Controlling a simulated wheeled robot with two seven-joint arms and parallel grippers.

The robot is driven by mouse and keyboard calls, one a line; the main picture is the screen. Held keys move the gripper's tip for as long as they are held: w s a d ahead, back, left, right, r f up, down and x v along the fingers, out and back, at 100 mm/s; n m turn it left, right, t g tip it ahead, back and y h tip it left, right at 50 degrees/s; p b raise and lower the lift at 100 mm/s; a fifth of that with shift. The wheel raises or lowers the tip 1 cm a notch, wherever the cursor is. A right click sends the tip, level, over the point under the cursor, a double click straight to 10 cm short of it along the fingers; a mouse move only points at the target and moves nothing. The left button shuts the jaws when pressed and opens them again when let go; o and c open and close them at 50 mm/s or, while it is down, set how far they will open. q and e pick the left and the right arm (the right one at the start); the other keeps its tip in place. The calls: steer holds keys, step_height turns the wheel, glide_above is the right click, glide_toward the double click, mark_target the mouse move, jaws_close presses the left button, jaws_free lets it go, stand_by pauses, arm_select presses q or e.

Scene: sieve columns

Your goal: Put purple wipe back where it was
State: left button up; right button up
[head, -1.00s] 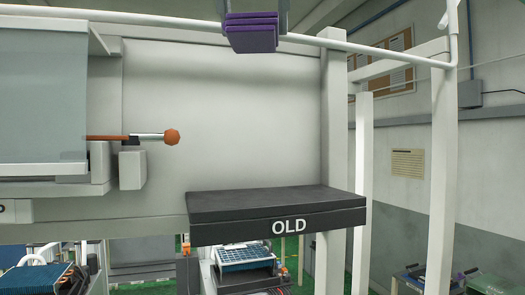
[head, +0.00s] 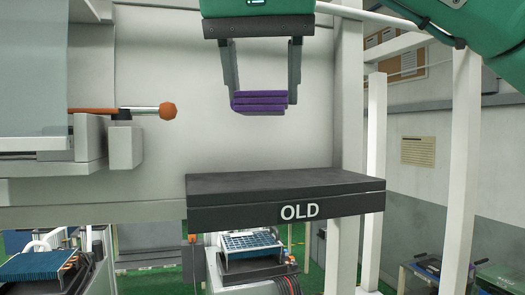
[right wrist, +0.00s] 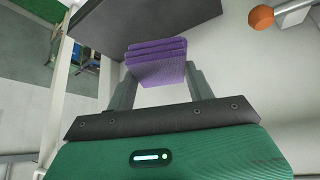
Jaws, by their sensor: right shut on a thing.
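The purple wipe (head: 260,101) is a folded stack of layers held between the fingers of my right gripper (head: 262,98). It hangs in the air above the black shelf marked OLD (head: 250,184), with a clear gap below it. In the right wrist view the wipe (right wrist: 157,62) sits between the fingertips of my right gripper (right wrist: 158,75), and the dark shelf (right wrist: 120,25) lies beyond it. My left gripper is not in view.
A lever with an orange knob (head: 167,111) sticks out left of the shelf. White posts (head: 461,170) stand at the right. A rack with a blue tray (head: 252,243) is below the shelf. The visible shelf top is bare.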

mark_target(263, 113)
steer(key=f, duration=0.4)
steer(key=shift+s+f, duration=0.15)
steer(key=shift+s, duration=0.05)
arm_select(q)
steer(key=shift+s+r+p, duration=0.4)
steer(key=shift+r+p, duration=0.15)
arm_select(e)
steer(key=shift+f, duration=1.85)
steer(key=o, duration=0.9)
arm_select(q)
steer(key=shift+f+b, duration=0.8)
arm_select(e)
steer(key=v, duration=1.2)
